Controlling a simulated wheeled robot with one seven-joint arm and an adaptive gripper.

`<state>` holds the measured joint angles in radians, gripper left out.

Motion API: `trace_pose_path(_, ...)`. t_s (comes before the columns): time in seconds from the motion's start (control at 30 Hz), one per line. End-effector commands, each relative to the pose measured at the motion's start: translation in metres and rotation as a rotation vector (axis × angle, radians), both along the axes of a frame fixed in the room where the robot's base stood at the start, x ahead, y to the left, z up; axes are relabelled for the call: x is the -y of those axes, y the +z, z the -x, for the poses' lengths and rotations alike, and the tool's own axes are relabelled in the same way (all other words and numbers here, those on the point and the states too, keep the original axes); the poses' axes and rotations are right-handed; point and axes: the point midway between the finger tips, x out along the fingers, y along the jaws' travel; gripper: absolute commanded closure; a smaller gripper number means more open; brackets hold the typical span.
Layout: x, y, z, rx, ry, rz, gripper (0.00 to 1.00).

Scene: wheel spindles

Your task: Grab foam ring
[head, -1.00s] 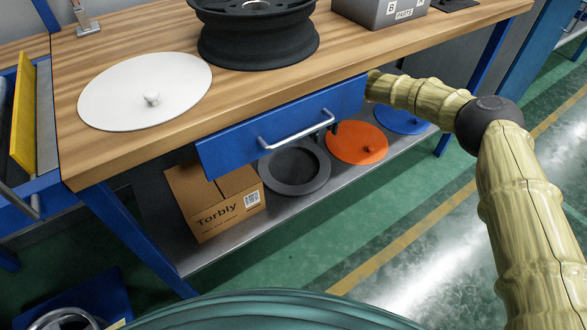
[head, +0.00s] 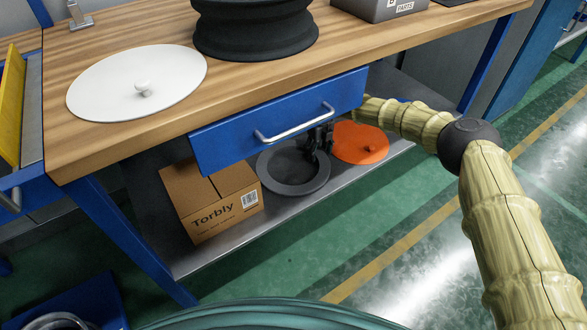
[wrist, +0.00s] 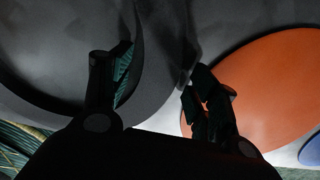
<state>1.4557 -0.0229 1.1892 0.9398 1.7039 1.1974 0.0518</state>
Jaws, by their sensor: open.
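The foam ring (head: 290,189) is a dark grey ring lying flat on the lower shelf, between the cardboard box and the orange disc. My gripper (head: 318,150) is under the blue drawer, at the ring's right side. In the wrist view my gripper (wrist: 148,78) is open, with the ring's rim (wrist: 158,60) showing between its fingers. The left finger appears over the ring's dark hole, and the right finger is on the outer side near the orange disc. Whether the fingers touch the ring I cannot tell. My arm's end is partly hidden behind the drawer.
A blue drawer front (head: 280,124) hangs close above the gripper. The cardboard box (head: 212,200) is left of the ring, and the orange disc (head: 362,142) is right of it. A white disc (head: 110,90) and a black wheel rim (head: 255,42) lie on the tabletop.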

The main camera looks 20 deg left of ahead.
Motion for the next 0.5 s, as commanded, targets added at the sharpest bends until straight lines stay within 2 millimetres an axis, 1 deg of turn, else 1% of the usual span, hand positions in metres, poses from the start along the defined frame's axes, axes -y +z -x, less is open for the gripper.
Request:
trace_pose_path(0.1,-0.0001,0.001,-0.0001,0.0,0.0,0.0,0.4)
trace_pose_path(0.13,-0.0001,0.0009,-0.0001,0.0,0.0,0.0,0.42)
trace_pose_path(0.27,-0.0001,0.0008,0.0001,0.0,0.0,0.0,0.65)
trace_pose_path(0.3,0.0,0.0008,0.0,0.0,0.0,0.0,0.73)
trace_pose_path(0.37,-0.0001,0.0008,0.0001,0.0,0.0,0.0,0.84)
trace_pose_path(0.5,0.0,0.0009,0.0,0.0,0.0,0.0,0.84)
